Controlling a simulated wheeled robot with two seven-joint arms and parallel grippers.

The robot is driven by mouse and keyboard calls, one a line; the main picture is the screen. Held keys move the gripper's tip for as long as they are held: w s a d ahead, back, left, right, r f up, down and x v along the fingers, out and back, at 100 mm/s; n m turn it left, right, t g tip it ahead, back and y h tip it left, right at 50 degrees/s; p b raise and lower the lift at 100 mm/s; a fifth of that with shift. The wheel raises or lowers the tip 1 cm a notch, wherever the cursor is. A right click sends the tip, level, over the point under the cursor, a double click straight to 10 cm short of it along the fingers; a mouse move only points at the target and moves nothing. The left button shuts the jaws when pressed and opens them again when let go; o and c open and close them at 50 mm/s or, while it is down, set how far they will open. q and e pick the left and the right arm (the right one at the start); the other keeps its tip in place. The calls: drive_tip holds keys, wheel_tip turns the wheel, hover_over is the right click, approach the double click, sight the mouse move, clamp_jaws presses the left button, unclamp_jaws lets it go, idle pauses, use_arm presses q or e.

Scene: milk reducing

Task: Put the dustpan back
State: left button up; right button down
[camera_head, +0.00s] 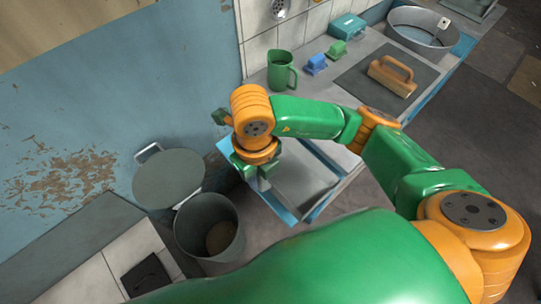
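I cannot clearly pick out a dustpan. A flat black object (147,275) lies at the lower left on pale tiles, partly cut off by my green body part, and I cannot tell what it is. My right gripper (262,181) points down at the picture's middle, over the left end of a blue-framed open tray or drawer (305,180). Its fingers are small and partly hidden, so their opening is unclear, and I see nothing held for certain. My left gripper is not in view.
A grey bin (209,230) stands open left of my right gripper, its round lid (168,178) raised against the blue wall. The counter holds a green jug (281,72), blue and green small items, a wooden-handled block (391,75) on a grey mat, and a round metal basin (420,32).

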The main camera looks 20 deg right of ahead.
sight(288, 161)
drive_tip(key=w+d+f, duration=0.1)
drive_tip(key=w+f, duration=0.1)
drive_tip(key=w+d+f, duration=0.1)
drive_tip(key=w+f, duration=0.1)
drive_tip(key=w+d+f, duration=0.1)
drive_tip(key=w+f, duration=0.1)
drive_tip(key=shift+f+p, duration=0.2)
drive_tip(key=shift+p, duration=0.1)
wheel_tip(288, 161, down, 3)
drive_tip(key=shift+d+r, duration=0.1)
drive_tip(key=shift+f, duration=0.3)
drive_tip(key=shift+w+f, duration=0.1)
drive_tip(key=c, duration=0.7)
unclamp_jaws()
drive_tip(key=shift+c, duration=0.2)
